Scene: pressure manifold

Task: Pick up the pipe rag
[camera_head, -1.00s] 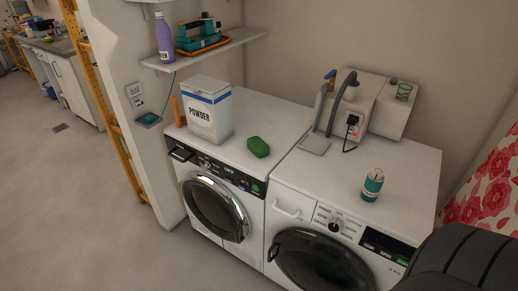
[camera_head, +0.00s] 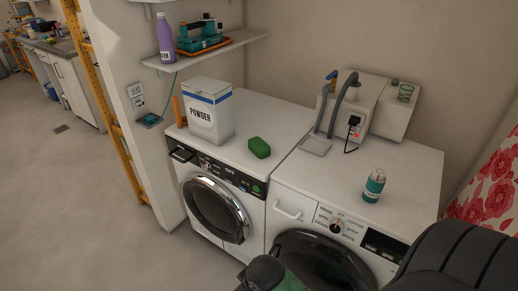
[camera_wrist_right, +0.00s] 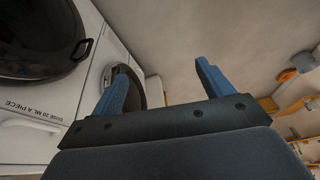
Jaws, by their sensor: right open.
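I see nothing that I can clearly tell is a pipe rag. A green, soft-edged block (camera_head: 259,148) lies on the left washing machine top in the head view; I cannot tell whether it is a cloth or a sponge. My right gripper (camera_wrist_right: 162,82) is open and empty in the right wrist view, its two blue fingers wide apart, low in front of the machines. In the head view my dark right arm is at the lower right, and its gripper fingers cannot be made out. My left gripper is not in view.
A powder box (camera_head: 209,112) stands left of the green block. A grey pump-like unit (camera_head: 362,100) with hoses stands at the back right. A shelf (camera_head: 205,50) holds a purple bottle (camera_head: 165,38).

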